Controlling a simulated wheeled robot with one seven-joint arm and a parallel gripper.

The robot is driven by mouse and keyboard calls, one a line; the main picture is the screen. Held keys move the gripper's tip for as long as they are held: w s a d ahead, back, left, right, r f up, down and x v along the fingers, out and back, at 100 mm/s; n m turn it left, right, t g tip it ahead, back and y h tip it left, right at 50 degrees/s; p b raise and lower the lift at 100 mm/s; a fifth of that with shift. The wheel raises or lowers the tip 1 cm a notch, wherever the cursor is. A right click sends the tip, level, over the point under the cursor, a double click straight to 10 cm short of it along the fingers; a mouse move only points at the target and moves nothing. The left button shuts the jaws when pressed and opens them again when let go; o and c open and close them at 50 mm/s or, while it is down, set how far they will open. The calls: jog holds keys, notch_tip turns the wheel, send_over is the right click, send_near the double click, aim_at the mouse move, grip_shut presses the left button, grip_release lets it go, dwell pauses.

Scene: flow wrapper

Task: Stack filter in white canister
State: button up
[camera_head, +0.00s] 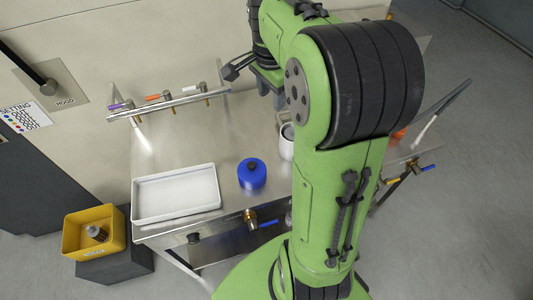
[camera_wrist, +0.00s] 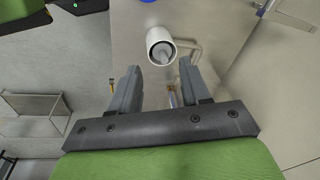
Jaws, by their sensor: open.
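The white canister (camera_wrist: 154,38) shows in the wrist view just beyond and between my fingertips. Its open mouth faces the camera, and a pale grey, tapered thing (camera_wrist: 163,52) shows inside; I cannot tell for sure that it is the filter. In the head view the white canister (camera_head: 286,150) stands on the steel bench, partly hidden behind my arm. My gripper (camera_wrist: 159,70) is open, its two grey fingers apart with nothing between them. In the head view my arm covers much of the bench's right side.
A blue container with a dark knob (camera_head: 252,176) stands left of the canister. A white tray (camera_head: 177,196) lies at the bench's left end. A yellow bin (camera_head: 78,252) with a grey and black part (camera_head: 97,232) is lower left. A rail with coloured valves (camera_head: 168,103) runs along the back.

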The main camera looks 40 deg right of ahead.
jog(key=s+a+r+n+t+y, duration=0.1)
jog(key=s+a+n+t, duration=0.3)
jog(key=s+a+n, duration=1.1)
jog(key=shift+s+n, duration=1.05)
jog(key=shift+n, duration=0.05)
